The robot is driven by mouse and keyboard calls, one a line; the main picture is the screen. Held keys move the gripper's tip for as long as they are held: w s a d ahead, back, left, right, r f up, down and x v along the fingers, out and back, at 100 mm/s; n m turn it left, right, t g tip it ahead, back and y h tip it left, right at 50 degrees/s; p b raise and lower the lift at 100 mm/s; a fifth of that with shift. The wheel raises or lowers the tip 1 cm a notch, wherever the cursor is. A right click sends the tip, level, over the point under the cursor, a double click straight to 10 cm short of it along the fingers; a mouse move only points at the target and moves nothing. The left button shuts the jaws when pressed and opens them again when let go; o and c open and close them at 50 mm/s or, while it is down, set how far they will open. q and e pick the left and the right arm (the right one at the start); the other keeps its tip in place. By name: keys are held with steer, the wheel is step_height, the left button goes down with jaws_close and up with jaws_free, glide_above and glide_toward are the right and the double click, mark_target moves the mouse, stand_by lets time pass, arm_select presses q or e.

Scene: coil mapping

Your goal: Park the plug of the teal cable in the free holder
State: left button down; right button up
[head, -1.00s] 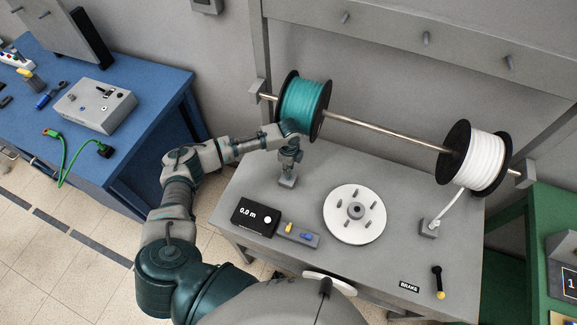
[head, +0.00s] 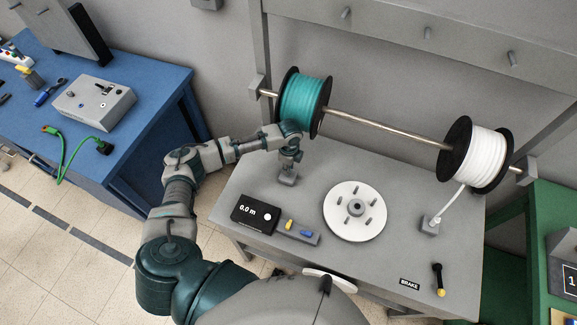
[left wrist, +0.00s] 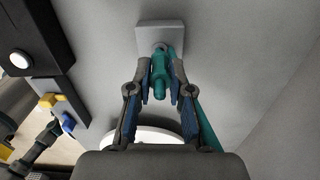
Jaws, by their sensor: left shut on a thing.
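The teal plug (left wrist: 159,75) is between the two fingers of my left gripper (left wrist: 160,92), which is shut on it. The plug's far end reaches the grey holder (left wrist: 147,35); I cannot tell how deep it sits. In the head view my left gripper (head: 290,157) points down just above this holder (head: 287,179), at the table's back left, and the plug is hidden. The teal cable (left wrist: 205,128) runs along the right finger. The teal spool (head: 302,97) hangs behind the gripper. My right gripper is not in view.
The white spool (head: 487,161) shares the rod (head: 382,132); its white cable ends in another holder (head: 429,228). A white disc with pegs (head: 341,218), a black length display (head: 253,213) and a brake lever (head: 438,279) are on the grey table (head: 385,263).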

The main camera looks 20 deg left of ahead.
arm_select(q)
steer(key=shift+f+b, duration=0.3)
steer(key=shift+f, duration=0.75)
stand_by(0.4)
steer(key=c, duration=1)
jaws_free()
step_height(320, 180, up, 12)
steer(key=shift+w+f, duration=0.1)
